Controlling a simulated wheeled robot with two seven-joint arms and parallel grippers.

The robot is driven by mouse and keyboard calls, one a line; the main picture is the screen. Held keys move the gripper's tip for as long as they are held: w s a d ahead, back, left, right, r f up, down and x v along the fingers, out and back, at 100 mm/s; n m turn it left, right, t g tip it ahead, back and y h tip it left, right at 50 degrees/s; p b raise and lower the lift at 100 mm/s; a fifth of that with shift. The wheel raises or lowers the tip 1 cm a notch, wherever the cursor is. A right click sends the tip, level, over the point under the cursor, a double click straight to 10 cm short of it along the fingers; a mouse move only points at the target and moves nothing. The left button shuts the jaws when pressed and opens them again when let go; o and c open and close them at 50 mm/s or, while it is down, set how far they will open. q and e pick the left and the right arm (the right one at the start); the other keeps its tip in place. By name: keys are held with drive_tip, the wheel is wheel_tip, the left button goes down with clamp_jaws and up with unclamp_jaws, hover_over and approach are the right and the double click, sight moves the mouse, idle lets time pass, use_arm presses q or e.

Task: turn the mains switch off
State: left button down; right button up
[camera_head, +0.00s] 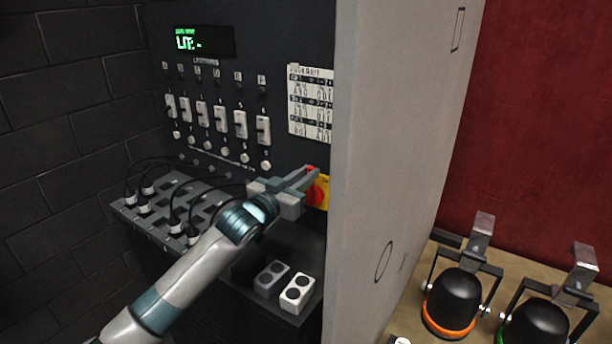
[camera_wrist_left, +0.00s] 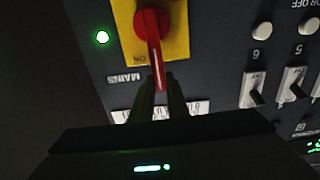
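The mains switch is a red rotary handle (camera_wrist_left: 150,35) on a yellow plate (camera_wrist_left: 178,32), marked ON, with the word MAINS printed beside it. In the left wrist view the handle points down the picture toward my fingers. In the head view, the red handle (camera_head: 316,193) shows at the panel's right side, partly behind my gripper. My left gripper (camera_head: 312,172) is at the switch. In the left wrist view, its fingertips (camera_wrist_left: 162,84) lie on either side of the handle's tip. I cannot tell whether they press on it. My right gripper is out of view.
A green lamp (camera_wrist_left: 102,37) glows beside the switch. Several white toggle switches (camera_head: 221,118) and a green display (camera_head: 204,41) are on the panel. A grey partition (camera_head: 400,150) stands close at the right. A shelf below holds plugged cables (camera_head: 146,190) and a white socket block (camera_head: 297,293).

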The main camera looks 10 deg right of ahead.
use_arm(q)
drive_tip(key=shift+w+a+n, duration=0.1)
drive_tip(key=shift+w+n, duration=0.05)
drive_tip(key=shift+n, duration=0.15)
drive_tip(key=w+a+f+n+b, duration=0.1)
drive_tip(key=f+n, duration=0.3)
drive_tip(key=n, duration=0.4)
drive_tip(key=w+a+f+n+b, duration=0.1)
drive_tip(key=w+a+f+n, duration=0.3)
drive_tip(key=n, duration=0.5)
drive_tip(key=shift+w+a+f+b, duration=0.15)
drive_tip(key=shift+w+a+b, duration=0.1)
drive_tip(key=shift+b, duration=0.1)
drive_tip(key=shift+n, duration=0.3)
drive_tip(key=c, duration=1.7)
unclamp_jaws()
